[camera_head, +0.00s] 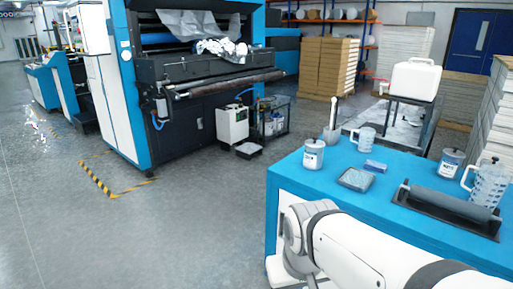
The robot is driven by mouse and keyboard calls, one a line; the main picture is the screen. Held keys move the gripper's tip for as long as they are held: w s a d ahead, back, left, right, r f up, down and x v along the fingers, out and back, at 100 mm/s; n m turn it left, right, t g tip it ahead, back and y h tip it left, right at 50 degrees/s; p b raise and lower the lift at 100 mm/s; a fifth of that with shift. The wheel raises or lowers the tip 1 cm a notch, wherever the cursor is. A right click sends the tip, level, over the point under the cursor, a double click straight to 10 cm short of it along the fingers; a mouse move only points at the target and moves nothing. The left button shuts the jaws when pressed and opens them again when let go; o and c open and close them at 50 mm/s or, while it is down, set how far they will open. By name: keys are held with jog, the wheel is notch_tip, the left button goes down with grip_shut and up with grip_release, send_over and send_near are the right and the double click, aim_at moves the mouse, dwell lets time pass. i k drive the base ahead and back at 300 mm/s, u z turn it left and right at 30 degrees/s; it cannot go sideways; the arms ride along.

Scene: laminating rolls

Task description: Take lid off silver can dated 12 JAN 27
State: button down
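Two lidded cans stand upright on the blue-topped table (390,218). The left can (313,158) is near the table's left back edge, with a pale label and a knobbed lid (314,142) on it. The right can (449,167) stands toward the right back, also pale-labelled with its lid (453,152) on. The label writing is too small to read, so I cannot tell which is dated 12 JAN 27. My white arm crosses the front of the table, but my gripper does not show.
Between the cans are a clear jug (365,139), a shallow tray (356,179) and a small blue box (375,166). A dark roller in a tray (450,206) and a graduated jug (487,184) stand at right. A grey scoop-like container (331,133) is at the back.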

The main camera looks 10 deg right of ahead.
aim_at(313, 143)
jog(key=k, duration=0.6)
jog(key=u, duration=0.35)
jog(key=i, duration=2.55)
jog(key=z, duration=1.35)
jog(key=i, duration=0.7)
jog(key=z, duration=0.3)
jog(key=k, duration=0.9)
jog(key=z, duration=0.2)
jog(key=i, duration=0.6)
jog(key=u, duration=0.05)
